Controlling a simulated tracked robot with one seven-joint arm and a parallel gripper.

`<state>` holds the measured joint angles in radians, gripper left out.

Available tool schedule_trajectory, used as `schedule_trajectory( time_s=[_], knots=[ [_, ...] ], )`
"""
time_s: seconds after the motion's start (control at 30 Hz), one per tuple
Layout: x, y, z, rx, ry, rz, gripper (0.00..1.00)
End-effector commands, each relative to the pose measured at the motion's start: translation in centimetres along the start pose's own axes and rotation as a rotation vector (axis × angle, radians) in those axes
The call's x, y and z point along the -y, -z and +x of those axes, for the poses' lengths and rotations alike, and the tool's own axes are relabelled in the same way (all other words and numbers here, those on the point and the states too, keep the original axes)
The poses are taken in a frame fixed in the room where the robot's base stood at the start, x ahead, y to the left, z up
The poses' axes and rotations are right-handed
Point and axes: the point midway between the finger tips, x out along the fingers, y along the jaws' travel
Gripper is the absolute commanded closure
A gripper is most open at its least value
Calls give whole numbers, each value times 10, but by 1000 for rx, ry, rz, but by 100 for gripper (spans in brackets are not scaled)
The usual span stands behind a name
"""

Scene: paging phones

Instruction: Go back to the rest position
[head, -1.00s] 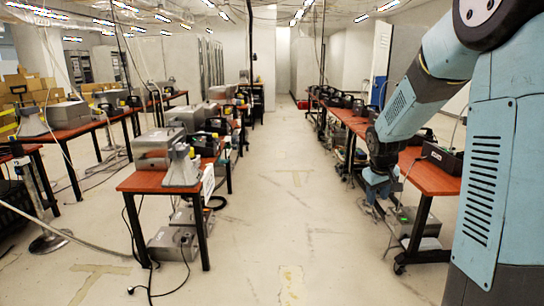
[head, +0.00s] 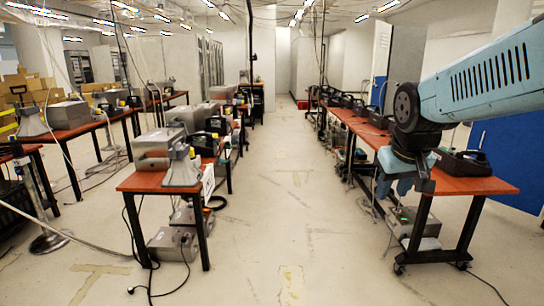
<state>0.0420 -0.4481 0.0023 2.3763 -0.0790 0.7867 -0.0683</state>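My blue arm (head: 490,80) reaches in from the right edge of the head view. My gripper (head: 402,186) hangs pointing down at the arm's end. In the picture it overlaps the near end of the right-hand wooden table (head: 476,186). I cannot tell its distance from the table. Its fingers are small and dark, so I cannot tell whether they are open or shut. I see no object held in it. A black paging phone (head: 462,162) sits on that table, just right of the gripper.
More phones stand farther back on the right-hand tables. A grey metal box and horn speaker (head: 182,166) stand on the left table (head: 150,181). The aisle floor (head: 290,215) between the rows is clear. A blue panel (head: 512,150) stands behind the right table.

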Motion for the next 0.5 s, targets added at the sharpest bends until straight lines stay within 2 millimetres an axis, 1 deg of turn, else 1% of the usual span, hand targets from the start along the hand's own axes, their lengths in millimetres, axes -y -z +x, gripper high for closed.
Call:
schedule_trajectory(
  time_s=[0.03, 0.23, 0.4, 0.5],
  knots=[
    [3, -9, -8, -10, 5, 9, 62],
    [14, -43, -32, -39, 31, 44, 62],
    [23, -69, -46, -58, 53, 71, 62],
    [26, -80, -51, -64, 62, 81, 62]
  ],
)
